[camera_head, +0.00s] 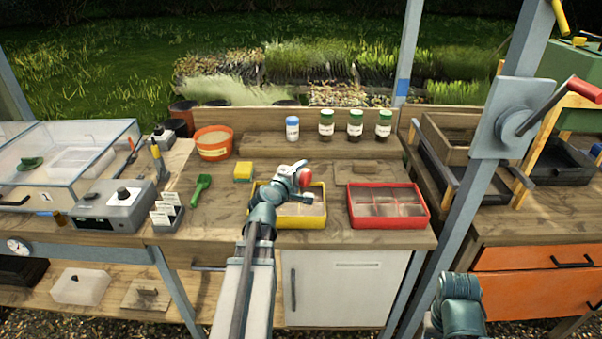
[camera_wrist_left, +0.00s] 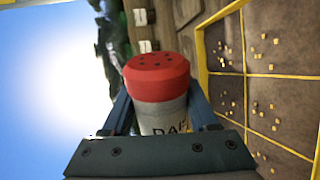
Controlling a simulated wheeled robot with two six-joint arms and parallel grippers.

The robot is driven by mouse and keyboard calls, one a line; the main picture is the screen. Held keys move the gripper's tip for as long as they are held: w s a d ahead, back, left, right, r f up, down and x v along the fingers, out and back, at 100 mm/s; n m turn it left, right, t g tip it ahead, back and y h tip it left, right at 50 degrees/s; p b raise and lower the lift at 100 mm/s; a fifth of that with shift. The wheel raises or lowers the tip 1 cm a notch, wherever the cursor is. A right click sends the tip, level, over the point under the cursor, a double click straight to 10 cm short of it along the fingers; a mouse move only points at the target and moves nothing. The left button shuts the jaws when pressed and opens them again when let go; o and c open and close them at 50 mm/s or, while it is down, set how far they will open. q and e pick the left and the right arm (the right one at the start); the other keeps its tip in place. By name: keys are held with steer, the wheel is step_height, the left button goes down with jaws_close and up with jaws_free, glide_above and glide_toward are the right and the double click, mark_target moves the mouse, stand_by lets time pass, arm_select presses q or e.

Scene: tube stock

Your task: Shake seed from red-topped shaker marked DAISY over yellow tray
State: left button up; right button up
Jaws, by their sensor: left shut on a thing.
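My left gripper (camera_head: 290,172) is shut on the red-topped shaker (camera_head: 304,177) above the yellow tray (camera_head: 300,223). In the left wrist view, the shaker (camera_wrist_left: 157,78) has a red cap with dark holes and a grey body whose label shows "DA" and part of another letter. It lies tipped on its side, roughly level. The left gripper (camera_wrist_left: 162,112) has a finger on each side of it. The yellow tray (camera_wrist_left: 202,60) has divided brown compartments with pale seeds scattered in several. My right arm shows at the bottom right, but its gripper is not visible.
A red tray (camera_head: 390,222) stands right of the yellow one. A blue-topped shaker (camera_head: 292,130) and green-topped shakers (camera_head: 355,124) stand behind. A grey post (camera_head: 455,190) rises at the right.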

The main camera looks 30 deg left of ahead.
arm_select(q)
steer(key=n, duration=0.1)
steer(key=r+n+h, duration=0.1)
steer(key=n, duration=0.1)
steer(key=shift+a+n+t+h, duration=0.1)
steer(key=shift+n+t+h, duration=0.2)
step_height(320, 180, up, 3)
steer(key=n+t+h, duration=0.1)
steer(key=n, duration=0.2)
steer(key=n+b, duration=0.1)
steer(key=n, duration=0.3)
steer(key=n+t+h+b, duration=0.1)
steer(key=n, duration=0.3)
steer(key=shift+f+t+h, duration=0.15)
steer(key=shift+t+h, duration=0.15)
step_height(320, 180, up, 7)
steer(key=p, duration=0.6)
steer(key=shift+f, duration=0.15)
